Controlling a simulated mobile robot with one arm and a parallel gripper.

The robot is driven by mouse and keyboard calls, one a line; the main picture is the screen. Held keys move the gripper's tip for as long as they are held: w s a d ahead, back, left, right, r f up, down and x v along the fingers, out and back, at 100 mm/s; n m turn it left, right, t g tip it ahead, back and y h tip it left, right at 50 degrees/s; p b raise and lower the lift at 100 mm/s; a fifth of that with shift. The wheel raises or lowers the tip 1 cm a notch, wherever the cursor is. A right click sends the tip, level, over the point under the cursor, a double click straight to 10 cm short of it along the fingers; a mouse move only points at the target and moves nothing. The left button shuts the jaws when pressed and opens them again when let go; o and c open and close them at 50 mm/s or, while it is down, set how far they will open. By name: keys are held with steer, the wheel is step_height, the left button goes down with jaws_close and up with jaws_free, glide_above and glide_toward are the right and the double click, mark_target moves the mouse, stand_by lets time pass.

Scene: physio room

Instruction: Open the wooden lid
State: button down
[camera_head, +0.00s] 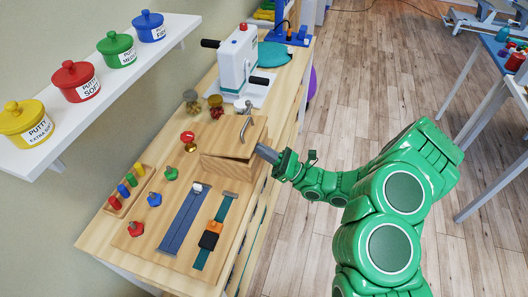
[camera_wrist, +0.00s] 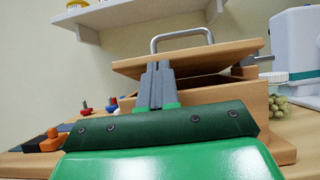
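The wooden lid (camera_head: 232,134) sits on a wooden box (camera_head: 226,169) on the bench and has a metal handle (camera_head: 246,122) on top. In the wrist view the lid (camera_wrist: 205,57) is tilted, slightly raised, with a dark gap between it and the box (camera_wrist: 215,97). Its handle (camera_wrist: 181,36) stands above it. My gripper (camera_head: 262,152) is at the box's right side, by the lid's edge. In the wrist view its grey fingers (camera_wrist: 156,68) are together with nothing seen between them. Their tips overlap the lid's edge; whether they touch it is unclear.
A board with red, blue and green knobs, a blue strap (camera_head: 184,220) and a teal strap (camera_head: 216,230) lies nearer. Jars (camera_head: 216,106) and a white hand-crank machine (camera_head: 238,63) stand behind the box. Putty pots line a wall shelf (camera_head: 100,92).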

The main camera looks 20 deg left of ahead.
steer(key=shift+a+r+h, duration=0.65)
steer(key=shift+r+h, duration=0.5)
steer(key=shift+r, duration=0.55)
steer(key=shift+a+r+h, duration=0.65)
steer(key=shift+r+h, duration=0.45)
steer(key=shift+r, duration=0.65)
steer(key=shift+a+r+h, duration=0.65)
steer(key=shift+r+h, duration=0.5)
steer(key=shift+r, duration=0.55)
steer(key=a+r+h, duration=0.3)
steer(key=a, duration=0.4)
steer(key=a+r+h, duration=0.2)
steer(key=a+r, duration=0.1)
steer(key=a, duration=0.4)
steer(key=shift+a+r+h, duration=0.25)
steer(key=shift+r+h, duration=0.15)
steer(key=shift+r, duration=0.1)
